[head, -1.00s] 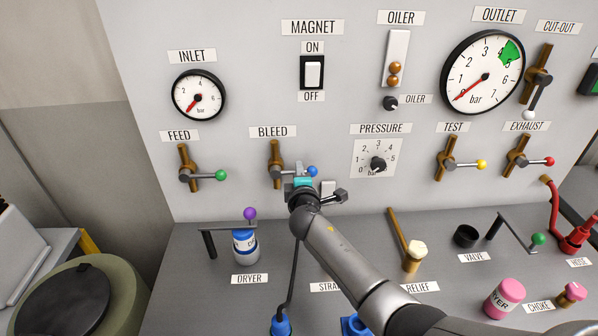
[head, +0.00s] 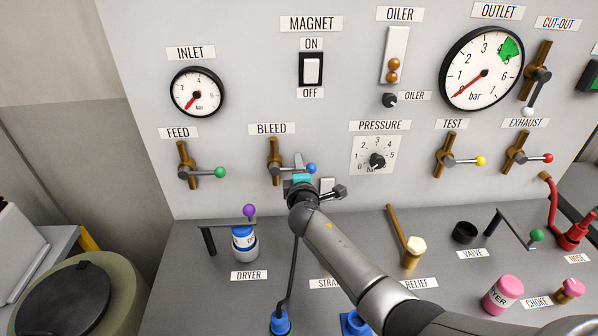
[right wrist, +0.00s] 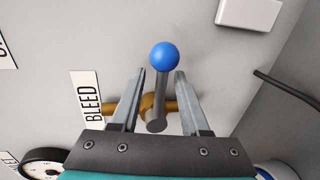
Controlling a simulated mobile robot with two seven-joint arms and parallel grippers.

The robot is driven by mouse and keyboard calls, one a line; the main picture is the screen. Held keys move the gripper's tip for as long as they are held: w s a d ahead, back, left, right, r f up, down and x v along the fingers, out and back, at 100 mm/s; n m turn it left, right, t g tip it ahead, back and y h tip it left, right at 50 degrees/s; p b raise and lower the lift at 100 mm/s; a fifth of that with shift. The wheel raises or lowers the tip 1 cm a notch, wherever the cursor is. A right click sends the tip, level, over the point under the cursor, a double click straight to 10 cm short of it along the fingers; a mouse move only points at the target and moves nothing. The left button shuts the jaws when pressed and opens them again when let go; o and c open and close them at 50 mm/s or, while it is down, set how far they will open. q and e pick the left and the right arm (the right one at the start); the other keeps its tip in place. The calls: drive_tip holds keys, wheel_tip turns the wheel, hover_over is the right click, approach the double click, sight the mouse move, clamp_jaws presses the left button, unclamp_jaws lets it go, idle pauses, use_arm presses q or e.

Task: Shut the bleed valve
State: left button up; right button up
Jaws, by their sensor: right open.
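The bleed valve (head: 275,158) is a brass pipe fitting on the panel under the BLEED label. Its grey lever (right wrist: 161,95) ends in a blue knob (head: 311,169) and points right in the head view, across the upright pipe. The knob also shows in the right wrist view (right wrist: 164,56). My right gripper (right wrist: 160,72) is open, with one finger on each side of the lever and visible gaps to both. In the head view my right gripper (head: 300,166) partly covers the lever. My left gripper is out of view.
The feed valve (head: 188,170) is to the left, and the pressure dial (head: 377,160) to the right. Below, the bench holds the dryer canister (head: 244,243) with a purple-knobbed lever and the brass relief handle (head: 405,240). A white block (right wrist: 249,12) juts from the panel near the knob.

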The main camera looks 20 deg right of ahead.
drive_tip(key=p+v, duration=0.1)
drive_tip(key=v, duration=1.4)
drive_tip(key=shift+s+r, duration=0.1)
idle(0.3)
